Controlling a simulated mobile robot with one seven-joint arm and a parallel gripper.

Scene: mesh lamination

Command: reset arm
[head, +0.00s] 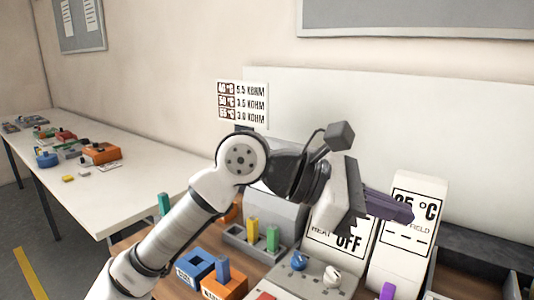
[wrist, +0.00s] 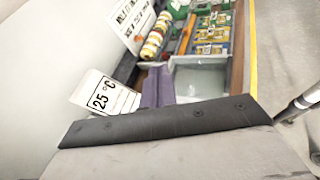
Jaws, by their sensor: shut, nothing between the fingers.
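My gripper (head: 400,208) is raised over the workbench, pointing right, with its purple fingers shut together and nothing between them. In the wrist view the fingers (wrist: 158,86) show as one closed purple shape above the dark gripper edge. In the head view my gripper is in front of a white display stand reading 25 °C (head: 412,240). It partly covers a second stand reading HEAT OFF (head: 335,245).
A control box with a blue knob (head: 298,261) and a white knob (head: 332,274) lies below my gripper. Blue (head: 196,268) and orange (head: 224,287) blocks stand beside my arm. A grey tray (wrist: 200,80) and several small parts show in the wrist view. A white side table (head: 130,190) is at left.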

